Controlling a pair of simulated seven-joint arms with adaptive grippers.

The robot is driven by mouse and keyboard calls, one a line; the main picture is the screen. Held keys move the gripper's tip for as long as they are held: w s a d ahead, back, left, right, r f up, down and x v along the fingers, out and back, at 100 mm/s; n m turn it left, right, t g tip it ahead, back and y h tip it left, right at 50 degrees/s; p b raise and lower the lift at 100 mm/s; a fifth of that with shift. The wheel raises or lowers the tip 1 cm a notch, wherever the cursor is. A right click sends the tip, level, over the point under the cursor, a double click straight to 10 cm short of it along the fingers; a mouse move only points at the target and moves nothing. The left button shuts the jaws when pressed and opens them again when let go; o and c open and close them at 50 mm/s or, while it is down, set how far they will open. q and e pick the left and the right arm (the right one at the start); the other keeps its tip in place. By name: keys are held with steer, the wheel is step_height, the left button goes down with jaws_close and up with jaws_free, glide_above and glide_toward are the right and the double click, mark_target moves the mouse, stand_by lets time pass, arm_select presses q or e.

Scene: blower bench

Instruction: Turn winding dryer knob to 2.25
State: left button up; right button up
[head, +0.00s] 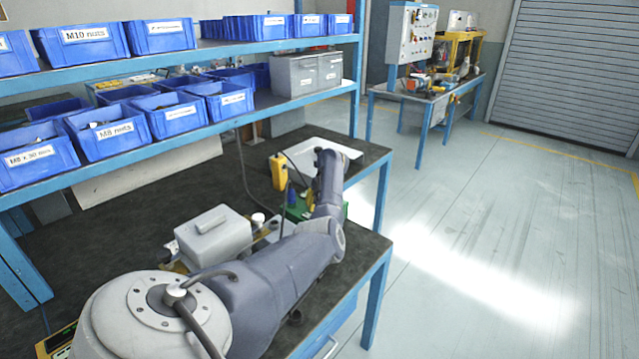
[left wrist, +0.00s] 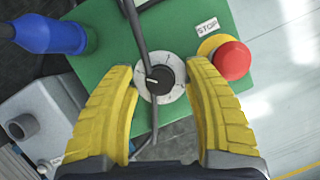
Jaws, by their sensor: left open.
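The winding dryer knob (left wrist: 159,78) is a round white dial with dark tick marks and a dark centre, on a green panel (left wrist: 105,50). Its exact setting is too small to read. My left gripper (left wrist: 162,70) is open, its two yellow fingers on either side of the knob; I cannot tell whether they touch it. A dark cable or rod passes in front of the dial's left part. In the head view the green box (head: 297,211) shows on the bench, partly hidden by my left arm, which also hides the knob. My right gripper is not in view.
A red stop button (left wrist: 232,61) on a yellow base sits right of the knob. A blue connector (left wrist: 50,35) is at upper left. Blue bins (head: 107,131) fill the shelves behind.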

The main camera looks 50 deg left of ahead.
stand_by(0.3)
arm_select(q)
jaws_close()
stand_by(0.3)
